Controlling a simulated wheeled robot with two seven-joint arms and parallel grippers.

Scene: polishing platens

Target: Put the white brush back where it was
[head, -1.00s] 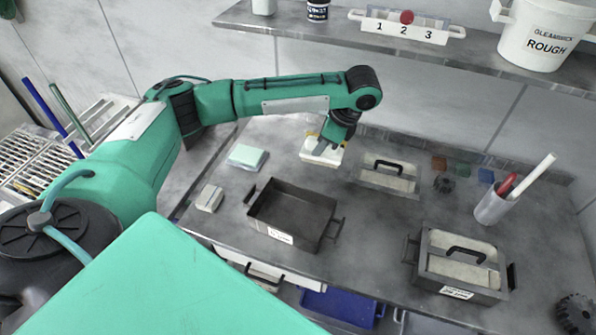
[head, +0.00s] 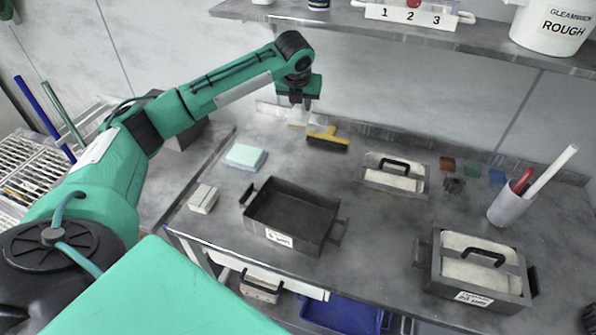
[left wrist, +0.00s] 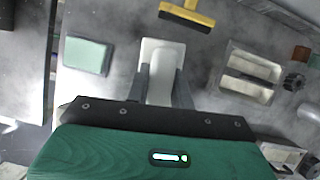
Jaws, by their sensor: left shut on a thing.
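My left gripper (head: 297,104) is shut on the white brush (head: 297,118) near the back of the table. In the left wrist view the brush (left wrist: 162,58) lies between the two fingers (left wrist: 162,90), its wider pale end pointing away from my palm. I cannot tell whether the brush touches the table. A yellow brush with a dark edge (head: 327,139) lies just right of it, and it also shows in the left wrist view (left wrist: 187,15). My right gripper is not in view.
A pale green block (head: 245,157) lies left of the gripper. A dark empty tray (head: 262,225) stands in front. A lidded plate with a handle (head: 372,178) is to the right, and a white cup with sticks (head: 506,210) stands farther right. A shelf (head: 330,20) hangs above the back.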

